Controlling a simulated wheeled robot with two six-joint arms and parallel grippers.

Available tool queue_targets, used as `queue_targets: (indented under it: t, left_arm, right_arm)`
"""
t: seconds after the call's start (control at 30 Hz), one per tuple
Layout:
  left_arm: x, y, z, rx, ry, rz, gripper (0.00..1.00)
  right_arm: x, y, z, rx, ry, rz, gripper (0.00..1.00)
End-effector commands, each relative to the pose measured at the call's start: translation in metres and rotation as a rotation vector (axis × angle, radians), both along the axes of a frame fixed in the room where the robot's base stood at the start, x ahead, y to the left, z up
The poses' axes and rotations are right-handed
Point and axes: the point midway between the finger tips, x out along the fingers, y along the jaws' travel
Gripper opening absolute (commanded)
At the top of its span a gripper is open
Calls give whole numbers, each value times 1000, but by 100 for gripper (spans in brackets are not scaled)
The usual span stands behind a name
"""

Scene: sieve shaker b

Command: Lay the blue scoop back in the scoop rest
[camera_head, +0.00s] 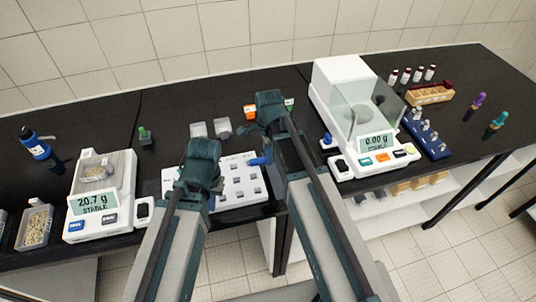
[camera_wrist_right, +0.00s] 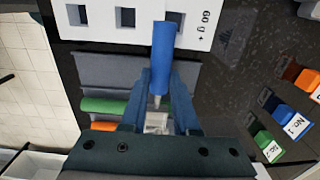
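The blue scoop (camera_wrist_right: 162,55) has a blue handle, a thin metal neck and a pale, partly hidden bowl end. My right gripper (camera_wrist_right: 162,82) is shut on the handle. In the head view the blue handle (camera_head: 262,159) shows just left of my right arm, whose fingertips are hidden. A grey slotted block (camera_wrist_right: 95,70), apparently the scoop rest, lies below the scoop in the wrist view, with a green bar (camera_wrist_right: 104,106) and an orange bar (camera_wrist_right: 103,126) in it. Whether the scoop touches it I cannot tell. My left gripper (camera_head: 200,172) is over the white board; its fingers are hidden.
The white board with square holes (camera_head: 255,190) lies beside the scoop. A balance (camera_head: 98,195) reads 20.7 g at left; a shielded balance (camera_head: 350,105) reads 0.00 g at right. Orange (camera_head: 250,112) and green (camera_head: 289,103) labelled blocks stand behind. Black bench (camera_head: 180,110) is partly clear.

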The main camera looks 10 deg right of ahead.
Motion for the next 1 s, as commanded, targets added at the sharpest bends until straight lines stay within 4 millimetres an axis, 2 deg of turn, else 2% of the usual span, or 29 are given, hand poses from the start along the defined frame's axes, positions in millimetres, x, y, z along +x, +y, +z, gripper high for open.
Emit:
queue_targets:
  t: [0.03,0.17,0.47,0.67,1.0]
  left_arm:
    - [0,0,0,0,0,0,0]
    - [0,0,0,0,0,0,0]
    - [0,0,1,0,0,0,0]
    - [0,0,9,0,0,0,0]
    - [0,0,48,0,0,-2,0]
  right_arm:
    - [0,0,0,0,0,0,36]
    - [0,0,0,0,0,0,59]
    - [0,0,1,0,0,0,59]
    - [0,0,8,0,0,0,59]
    - [0,0,48,0,0,0,59]
